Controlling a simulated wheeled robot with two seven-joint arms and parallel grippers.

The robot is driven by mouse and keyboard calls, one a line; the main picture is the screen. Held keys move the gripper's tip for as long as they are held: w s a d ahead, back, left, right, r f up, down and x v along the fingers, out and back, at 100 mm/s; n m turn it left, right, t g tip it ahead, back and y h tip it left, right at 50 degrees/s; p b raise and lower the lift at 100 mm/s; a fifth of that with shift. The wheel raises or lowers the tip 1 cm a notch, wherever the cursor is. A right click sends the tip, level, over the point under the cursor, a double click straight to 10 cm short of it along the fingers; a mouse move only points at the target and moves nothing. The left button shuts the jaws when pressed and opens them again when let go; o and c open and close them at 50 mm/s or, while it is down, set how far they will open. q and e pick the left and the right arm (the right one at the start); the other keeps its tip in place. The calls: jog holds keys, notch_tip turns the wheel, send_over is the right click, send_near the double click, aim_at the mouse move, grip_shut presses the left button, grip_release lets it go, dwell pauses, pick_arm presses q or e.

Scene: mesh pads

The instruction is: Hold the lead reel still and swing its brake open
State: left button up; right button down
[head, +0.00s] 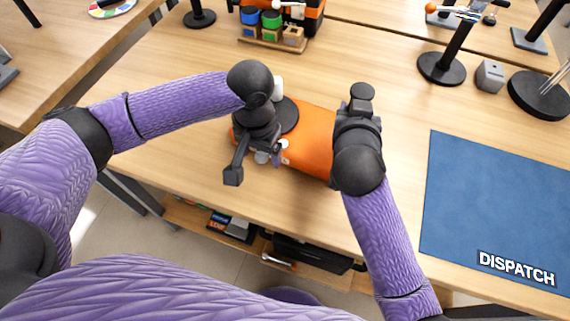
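The orange body (312,130) that I take to be the lead reel lies on the wooden table between my two grippers, with a dark round disc (289,112) at its upper left. A pale tab (277,88) shows beside the disc. My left gripper (254,168) is over the reel's left end, its dark fingers apart. Small silvery parts (262,157) show near the fingers; I cannot tell whether they touch. My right gripper (360,108) is at the reel's right end, its fingers mostly hidden by the wrist. The brake cannot be made out clearly.
A blue DISPATCH mat (490,205) lies on the right. A black stand (441,68) and a grey block (489,75) stand at back right. A shelf (310,274) with items is below the tabletop.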

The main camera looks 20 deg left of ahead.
jog(key=shift+f, duration=0.2)
jog(key=shift+c, duration=0.9)
grip_release()
jog(key=shift+r, duration=0.1)
pick_arm(q)
notch_tip(320, 180, up, 12)
